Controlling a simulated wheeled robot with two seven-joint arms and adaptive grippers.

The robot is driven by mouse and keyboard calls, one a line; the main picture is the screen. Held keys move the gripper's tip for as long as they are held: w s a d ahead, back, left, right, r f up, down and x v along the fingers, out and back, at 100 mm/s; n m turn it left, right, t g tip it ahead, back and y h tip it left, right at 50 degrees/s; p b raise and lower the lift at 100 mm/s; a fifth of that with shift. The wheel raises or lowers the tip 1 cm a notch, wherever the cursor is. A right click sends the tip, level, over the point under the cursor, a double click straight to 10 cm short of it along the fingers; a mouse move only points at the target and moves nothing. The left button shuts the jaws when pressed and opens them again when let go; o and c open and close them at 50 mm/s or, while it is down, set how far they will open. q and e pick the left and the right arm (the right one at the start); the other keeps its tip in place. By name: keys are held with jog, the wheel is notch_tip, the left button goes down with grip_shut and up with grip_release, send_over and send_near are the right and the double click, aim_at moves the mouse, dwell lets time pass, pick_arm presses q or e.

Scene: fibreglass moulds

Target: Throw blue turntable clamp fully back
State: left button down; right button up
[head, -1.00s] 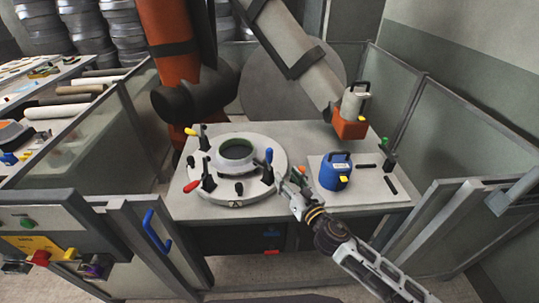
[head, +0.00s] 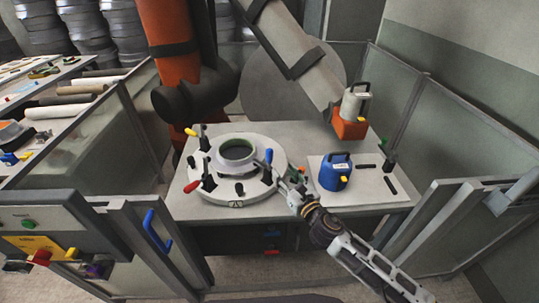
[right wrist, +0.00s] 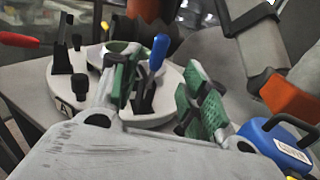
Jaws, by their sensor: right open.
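The blue clamp handle (head: 269,155) stands near upright at the right side of the round white turntable (head: 218,197). My right gripper (head: 277,173) is open beside this clamp, at the turntable's right edge. In the right wrist view the blue handle (right wrist: 158,52) shows between the two green-padded fingers, with its black clamp base below. The handle leans slightly right there, and no grip on it is visible. A grey ring with a green inside (head: 237,150) sits on the turntable's middle. My left gripper is not in view.
Other turntable clamps have a red handle (head: 192,186) and a yellow handle (head: 190,131). A blue device (head: 335,174) stands on a pale plate right of my gripper. Glass-panelled fences flank the table.

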aim_at(271, 157)
jog(key=shift+p+x, duration=0.6)
jog(key=shift+x, duration=5.25)
jog(key=shift+a, duration=0.1)
grip_shut()
